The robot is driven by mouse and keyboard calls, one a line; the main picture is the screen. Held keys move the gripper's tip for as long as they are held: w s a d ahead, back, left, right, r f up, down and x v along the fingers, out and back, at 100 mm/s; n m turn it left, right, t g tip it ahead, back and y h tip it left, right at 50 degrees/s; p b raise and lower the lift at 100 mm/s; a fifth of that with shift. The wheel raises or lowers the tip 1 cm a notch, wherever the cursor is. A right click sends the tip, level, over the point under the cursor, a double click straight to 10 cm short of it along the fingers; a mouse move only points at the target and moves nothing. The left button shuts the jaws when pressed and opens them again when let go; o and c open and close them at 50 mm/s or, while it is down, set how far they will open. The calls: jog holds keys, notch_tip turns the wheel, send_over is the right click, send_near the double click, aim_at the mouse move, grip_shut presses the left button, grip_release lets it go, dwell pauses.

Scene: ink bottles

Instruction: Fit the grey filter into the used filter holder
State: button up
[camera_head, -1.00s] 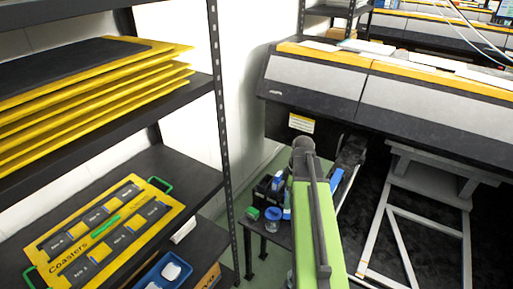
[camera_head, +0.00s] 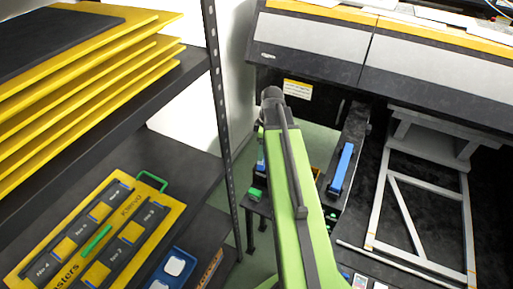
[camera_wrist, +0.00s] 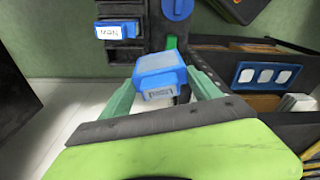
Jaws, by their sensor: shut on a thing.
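The block is held in the air in front of a dark stand (camera_wrist: 157,30). On that stand are a blue and white labelled part (camera_wrist: 116,29) at left and a round blue part (camera_wrist: 178,8) at top. I cannot tell which part is the used filter holder. In the head view my arm hides most of the gripper.
In the head view the shelf rack's post (camera_head: 222,100) stands left of my arm, and the large printer (camera_head: 420,65) is behind and to the right.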

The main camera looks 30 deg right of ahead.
jog(key=f+m+b, duration=0.1)
jog(key=w+f+m+b, duration=0.1)
jog(key=b, duration=0.1)
jog(key=w+f+m+b, duration=0.1)
jog(key=f, duration=0.1)
jog(key=shift+w+d+f, duration=0.1)
jog(key=shift+d, duration=0.05)
jog(key=w+d, duration=0.3)
jog(key=d, duration=0.3)
jog(key=shift+w+f+b, duration=0.25)
jog(key=shift+f+b, duration=0.05)
jog(key=shift+b, duration=0.1)
jog(key=shift+w, duration=0.1)
dwell(0.5)
jog(key=shift+f+b, duration=0.35)
jog(key=shift+b, duration=0.05)
dwell(0.6)
jog(key=shift+f+b, duration=1.45)
jog(key=shift+f, duration=0.05)
jog(key=shift+f, duration=0.1)
jog(key=shift+f+b, duration=0.5)
jog(key=shift+b, duration=0.1)
